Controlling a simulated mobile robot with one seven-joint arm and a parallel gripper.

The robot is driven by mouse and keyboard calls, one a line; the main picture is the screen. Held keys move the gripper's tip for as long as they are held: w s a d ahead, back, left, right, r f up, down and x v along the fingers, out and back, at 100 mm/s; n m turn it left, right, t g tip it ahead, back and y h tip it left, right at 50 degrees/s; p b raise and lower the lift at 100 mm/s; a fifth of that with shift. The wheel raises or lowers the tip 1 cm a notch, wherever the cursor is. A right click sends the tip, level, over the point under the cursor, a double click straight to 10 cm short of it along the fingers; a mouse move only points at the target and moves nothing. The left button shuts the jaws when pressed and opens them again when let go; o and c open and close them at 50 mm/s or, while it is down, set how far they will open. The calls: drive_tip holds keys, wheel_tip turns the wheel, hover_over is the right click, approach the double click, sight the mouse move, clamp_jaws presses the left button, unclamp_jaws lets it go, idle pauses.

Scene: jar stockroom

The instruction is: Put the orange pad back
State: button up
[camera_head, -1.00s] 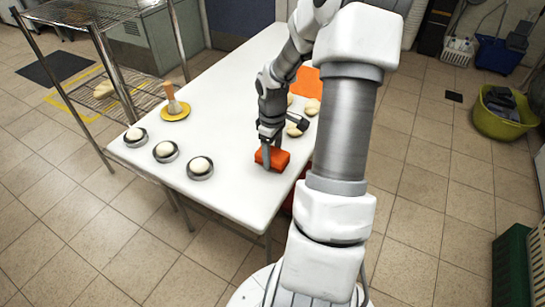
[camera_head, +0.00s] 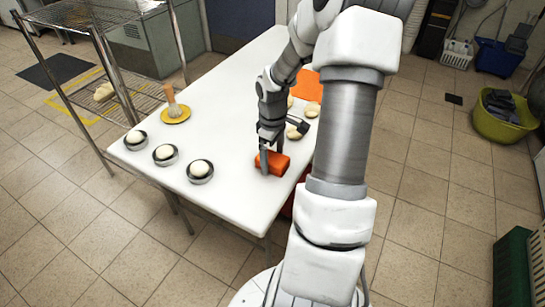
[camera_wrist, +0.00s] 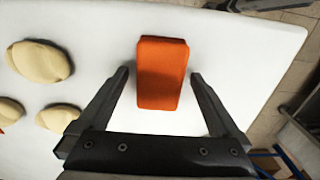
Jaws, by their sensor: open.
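The orange pad (camera_head: 277,165) is a small block lying on the white table near its front right edge. In the wrist view the orange pad (camera_wrist: 161,73) lies ahead of and between the fingers, with white table showing on both sides of it. My gripper (camera_head: 271,168) is over the pad and pointing down; in the wrist view my gripper (camera_wrist: 160,75) is open, with one finger on each side of the pad's near part. No finger clearly touches it.
The white table (camera_head: 225,110) holds three dishes with dough balls (camera_head: 165,154) at the left, a brush on a yellow plate (camera_head: 176,114), and pale buns (camera_wrist: 40,60). An orange sheet (camera_head: 305,84) lies behind my arm. The table's middle is clear.

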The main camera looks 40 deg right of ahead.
sight(272, 157)
wheel_tip(272, 157, up, 12)
drive_tip(key=p, duration=0.3)
drive_tip(key=shift+f, duration=0.2)
